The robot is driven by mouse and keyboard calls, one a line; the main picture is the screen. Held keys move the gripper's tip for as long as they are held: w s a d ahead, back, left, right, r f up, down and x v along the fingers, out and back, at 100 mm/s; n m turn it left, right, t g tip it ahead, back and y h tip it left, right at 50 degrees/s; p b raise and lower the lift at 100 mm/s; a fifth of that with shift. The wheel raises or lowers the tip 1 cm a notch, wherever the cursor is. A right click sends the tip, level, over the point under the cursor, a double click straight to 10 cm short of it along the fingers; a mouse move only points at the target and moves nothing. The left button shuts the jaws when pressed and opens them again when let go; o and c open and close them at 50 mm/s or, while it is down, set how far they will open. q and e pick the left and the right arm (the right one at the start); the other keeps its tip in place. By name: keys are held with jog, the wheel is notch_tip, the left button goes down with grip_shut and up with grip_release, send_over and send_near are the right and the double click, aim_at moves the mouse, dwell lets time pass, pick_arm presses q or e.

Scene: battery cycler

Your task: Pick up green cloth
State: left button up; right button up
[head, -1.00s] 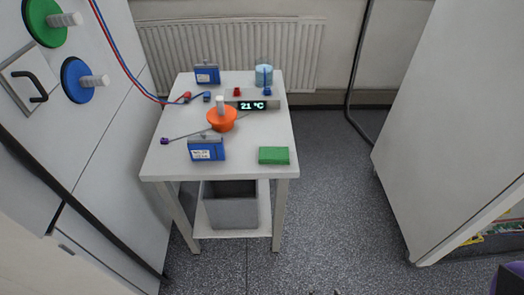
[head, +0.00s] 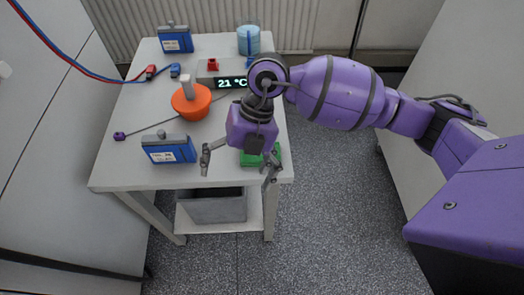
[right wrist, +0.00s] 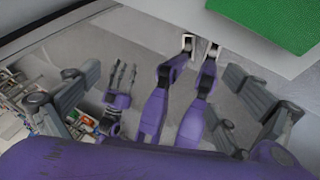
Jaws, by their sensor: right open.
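The green cloth (head: 251,160) is a flat, folded-looking block near the front right corner of the white table (head: 112,172). In the head view my right gripper partly hides it. In the right wrist view the cloth (right wrist: 268,20) shows at the top right, cut off by the frame edge. My right gripper (head: 238,172) is open and empty, with its fingers spread and pointing down, above and in front of the cloth. It does not hold the cloth. My left gripper does not show in the head view.
A blue box (head: 168,149) stands left of the gripper. An orange pot-like object (head: 191,101) with a white handle, a display reading 21 °C (head: 232,83), another blue box (head: 175,39) and a light-blue cylinder (head: 248,40) stand farther back. A grey bin (head: 216,207) sits below.

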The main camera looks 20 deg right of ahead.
aim_at(246, 160)
jog(key=w+d+t+h, duration=0.1)
jog(key=w+d, duration=0.1)
jog(key=d, duration=0.1)
jog(key=w+d+r+h, duration=0.1)
jog(key=w+d+h, duration=0.1)
jog(key=w+d+r+m+t+h, duration=0.1)
jog(key=w+d, duration=0.2)
jog(key=shift+d+r+t+b, duration=0.25)
jog(key=shift+d+t+b, duration=0.05)
jog(key=shift+d, duration=0.05)
jog(key=shift+w+d+f+h, duration=0.1)
jog(key=shift+w+d+h, duration=0.1)
jog(key=shift+d+h, duration=0.1)
jog(key=f, duration=0.7)
jog(key=shift+s+a, duration=0.1)
jog(key=shift+a, duration=0.3)
jog(key=c, duration=1)
jog(key=shift+r, duration=0.1)
